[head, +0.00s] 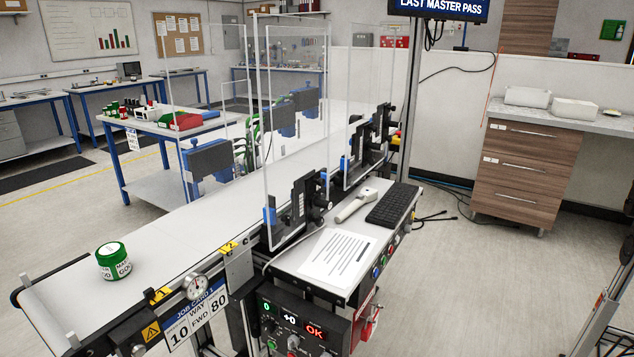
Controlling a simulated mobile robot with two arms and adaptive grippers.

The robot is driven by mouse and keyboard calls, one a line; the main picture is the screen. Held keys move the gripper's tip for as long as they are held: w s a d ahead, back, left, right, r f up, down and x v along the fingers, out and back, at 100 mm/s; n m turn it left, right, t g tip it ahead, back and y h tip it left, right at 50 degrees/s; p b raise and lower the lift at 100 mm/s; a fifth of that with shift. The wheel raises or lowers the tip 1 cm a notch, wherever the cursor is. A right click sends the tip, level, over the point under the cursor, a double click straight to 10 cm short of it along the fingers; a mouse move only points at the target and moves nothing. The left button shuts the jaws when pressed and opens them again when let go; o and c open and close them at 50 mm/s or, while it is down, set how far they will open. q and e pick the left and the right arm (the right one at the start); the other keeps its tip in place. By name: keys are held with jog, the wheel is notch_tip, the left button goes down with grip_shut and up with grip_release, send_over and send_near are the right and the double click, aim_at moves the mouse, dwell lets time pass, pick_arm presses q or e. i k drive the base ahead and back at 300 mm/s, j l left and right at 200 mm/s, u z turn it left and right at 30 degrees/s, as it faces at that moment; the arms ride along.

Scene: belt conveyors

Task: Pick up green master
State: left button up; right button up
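The green master is a short green can (113,261) with a white label, partly readable as "MA..." and "GOO...". It stands upright on the near left end of the white belt conveyor (190,225), close to the belt's end roller. Nothing touches it. Neither of my grippers shows in the head view.
Clear guard panels (292,140) and black sensor mounts (300,205) line the belt farther along. A side shelf holds a paper sheet (338,257), a handheld scanner (355,205) and a keyboard (393,204).

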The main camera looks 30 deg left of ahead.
aim_at(112, 259)
jog(key=u, duration=2)
jog(key=l, duration=0.1)
